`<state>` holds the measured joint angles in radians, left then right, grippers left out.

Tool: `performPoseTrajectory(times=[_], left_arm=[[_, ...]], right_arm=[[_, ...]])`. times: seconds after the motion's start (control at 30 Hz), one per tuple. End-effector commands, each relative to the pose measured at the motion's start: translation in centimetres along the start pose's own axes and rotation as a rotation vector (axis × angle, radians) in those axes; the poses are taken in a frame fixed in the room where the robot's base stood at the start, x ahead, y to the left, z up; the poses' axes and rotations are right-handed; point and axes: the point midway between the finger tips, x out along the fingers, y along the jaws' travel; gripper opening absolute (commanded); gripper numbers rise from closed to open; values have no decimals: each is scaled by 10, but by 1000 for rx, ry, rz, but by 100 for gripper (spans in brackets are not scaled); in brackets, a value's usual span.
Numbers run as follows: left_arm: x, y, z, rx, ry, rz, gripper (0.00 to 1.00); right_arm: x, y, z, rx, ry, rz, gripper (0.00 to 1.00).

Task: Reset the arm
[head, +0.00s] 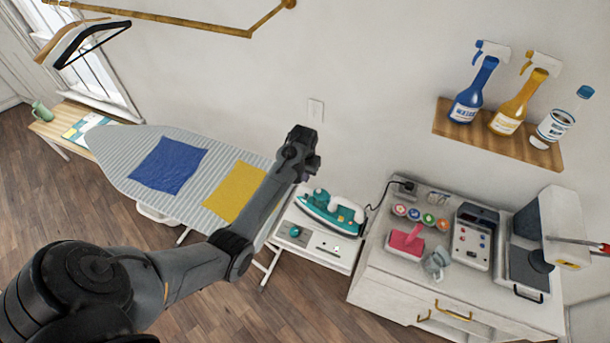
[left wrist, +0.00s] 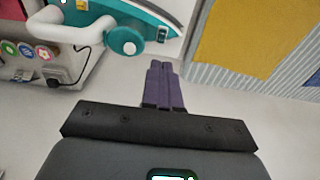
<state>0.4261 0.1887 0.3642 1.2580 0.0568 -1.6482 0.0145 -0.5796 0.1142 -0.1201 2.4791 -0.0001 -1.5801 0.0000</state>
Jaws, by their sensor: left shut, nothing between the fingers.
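My left arm comes in from the lower left in the head view. Its left gripper (head: 301,152) is raised in front of the white wall, between the ironing board and the small iron stand. In the left wrist view the dark purple fingers (left wrist: 163,86) are together with nothing between them. The teal and white iron (head: 330,212) rests on the stand, apart from the gripper; it also shows in the left wrist view (left wrist: 125,35). My right gripper is in neither view.
The striped ironing board (head: 112,165) holds a blue cloth (head: 168,164) and a yellow cloth (head: 234,191). A wooden shelf (head: 480,132) holds several bottles.

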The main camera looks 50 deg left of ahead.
Motion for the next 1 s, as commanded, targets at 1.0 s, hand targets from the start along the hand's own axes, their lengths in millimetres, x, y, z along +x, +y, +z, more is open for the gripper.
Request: performPoseTrajectory(times=[1.0], left_arm=[[77,-14,285,370,-171,-179,0]], right_arm=[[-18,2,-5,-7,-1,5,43]])
